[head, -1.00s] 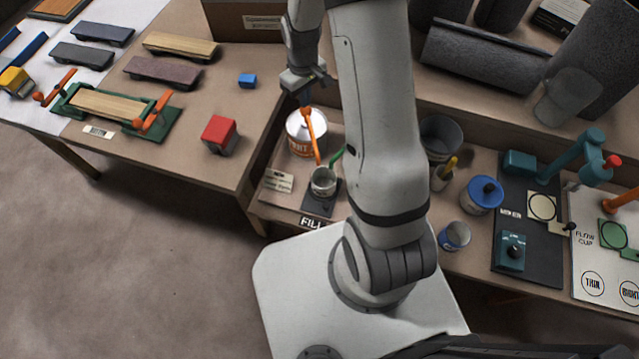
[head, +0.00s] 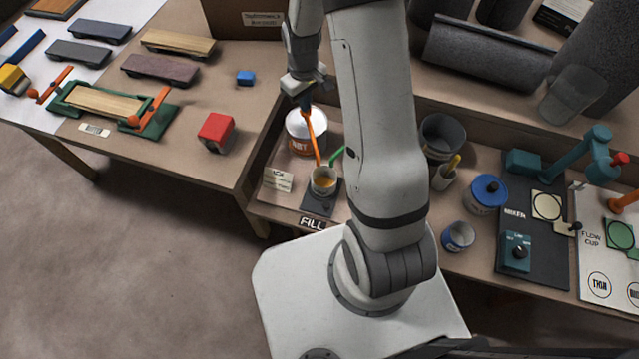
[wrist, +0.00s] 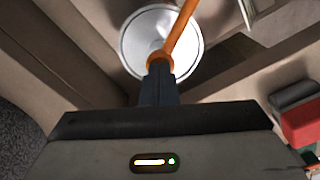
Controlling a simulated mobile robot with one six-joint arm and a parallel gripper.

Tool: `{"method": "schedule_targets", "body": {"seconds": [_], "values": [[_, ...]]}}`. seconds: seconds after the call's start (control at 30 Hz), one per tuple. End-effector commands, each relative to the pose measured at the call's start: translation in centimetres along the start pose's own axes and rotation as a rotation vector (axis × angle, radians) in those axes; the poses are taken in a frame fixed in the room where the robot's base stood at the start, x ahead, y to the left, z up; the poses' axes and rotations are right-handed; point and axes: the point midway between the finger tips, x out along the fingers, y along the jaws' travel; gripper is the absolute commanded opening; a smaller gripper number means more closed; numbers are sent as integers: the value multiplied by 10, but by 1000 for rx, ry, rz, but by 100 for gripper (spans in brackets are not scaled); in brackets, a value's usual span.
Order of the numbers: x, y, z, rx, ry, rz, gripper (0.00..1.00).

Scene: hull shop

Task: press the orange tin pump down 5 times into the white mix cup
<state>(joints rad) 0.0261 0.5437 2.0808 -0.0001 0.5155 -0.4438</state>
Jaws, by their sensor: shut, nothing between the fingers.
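My gripper (head: 306,104) is shut and empty, pointing down over the pump head. In the wrist view, my fingertips (wrist: 159,70) meet the orange pump head (wrist: 160,60) above the pale lid (wrist: 135,45); exact contact is hard to tell.
A grey bucket (head: 442,137), a blue-lidded tin (head: 487,193) and a mixer (head: 518,250) stand to the right. The left bench holds a red block (head: 216,132) and a clamp frame (head: 105,104).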

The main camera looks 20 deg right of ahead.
Motion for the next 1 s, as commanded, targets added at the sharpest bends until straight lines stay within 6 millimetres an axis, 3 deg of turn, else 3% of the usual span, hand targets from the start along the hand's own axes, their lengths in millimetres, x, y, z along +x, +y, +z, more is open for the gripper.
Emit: {"method": "schedule_targets", "body": {"seconds": [0.23,0.7,1.0], "values": [[-2,0,1,0,-3,-2,0],[-28,0,1,0,-2,-1,0],[-28,0,0,0,-2,-1,0]]}}
